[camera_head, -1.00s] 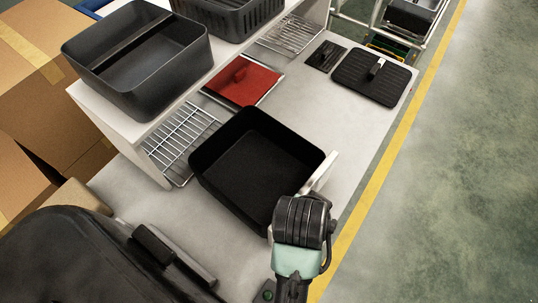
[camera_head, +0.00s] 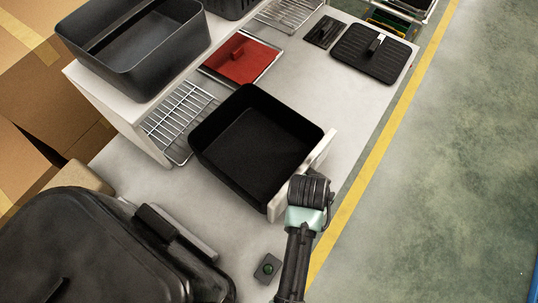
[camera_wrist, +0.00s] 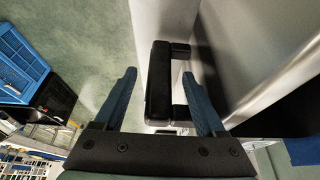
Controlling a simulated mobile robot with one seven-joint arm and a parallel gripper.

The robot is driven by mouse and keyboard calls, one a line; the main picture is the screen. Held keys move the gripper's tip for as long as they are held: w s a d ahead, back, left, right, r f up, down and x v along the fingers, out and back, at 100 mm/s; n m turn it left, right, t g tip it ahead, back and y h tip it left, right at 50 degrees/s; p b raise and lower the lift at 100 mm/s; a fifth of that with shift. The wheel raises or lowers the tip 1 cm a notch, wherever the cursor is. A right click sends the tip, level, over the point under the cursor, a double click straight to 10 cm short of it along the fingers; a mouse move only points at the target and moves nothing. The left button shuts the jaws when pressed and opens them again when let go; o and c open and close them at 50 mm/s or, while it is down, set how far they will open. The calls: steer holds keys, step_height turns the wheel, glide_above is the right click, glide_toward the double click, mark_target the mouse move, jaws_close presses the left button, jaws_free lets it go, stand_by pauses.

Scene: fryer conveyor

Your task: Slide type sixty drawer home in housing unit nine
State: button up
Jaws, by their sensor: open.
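A black open drawer (camera_head: 232,165) with a pale front panel (camera_head: 322,152) is pulled out over the light worktop in the head view, beside a wire rack (camera_head: 180,118) that runs under a white raised shelf (camera_head: 85,88). No unit or type label is readable. In the wrist view, my gripper (camera_wrist: 158,74) is open, with its two blue fingers on either side of the drawer's black bar handle (camera_wrist: 160,85). The fingers look apart from the bar; contact cannot be told. In the head view my wrist hides the handle.
A red-lidded tray (camera_head: 240,58) and a ribbed black lid (camera_head: 371,54) lie farther along the worktop. A large black bin (camera_head: 135,50) stands on the shelf. A small box with a green button (camera_head: 268,267) is near my arm. Green floor is free at right.

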steer(key=shift+x, duration=1)
jaws_close()
stand_by(0.6)
steer(key=shift+w+r, duration=0.15)
